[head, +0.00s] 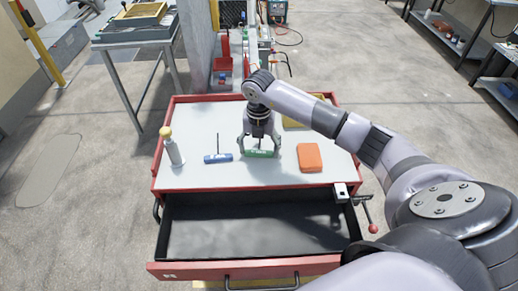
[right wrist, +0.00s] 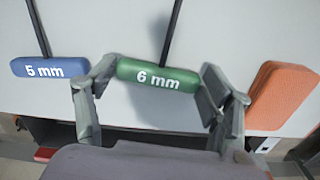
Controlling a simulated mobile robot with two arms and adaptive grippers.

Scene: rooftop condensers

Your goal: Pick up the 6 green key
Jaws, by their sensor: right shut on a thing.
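The green key has a green handle marked "6 mm" (right wrist: 158,75) and a dark shaft, in the right wrist view. In the head view its green handle (head: 262,154) is at the middle of the white cabinet top. My right gripper (head: 260,150) comes down over it and is shut on the handle, one finger at each end. The fingers (right wrist: 157,88) also show in the right wrist view. I cannot tell whether the key is clear of the top. My left gripper is not in view.
A blue "5 mm" key (head: 217,158) lies just left of the green one. An orange block (head: 310,157) lies to the right, and a bottle with a yellow cap (head: 171,148) stands at the left. The cabinet's empty drawer (head: 255,225) is open at the front. A vise (head: 349,194) is at the right front corner.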

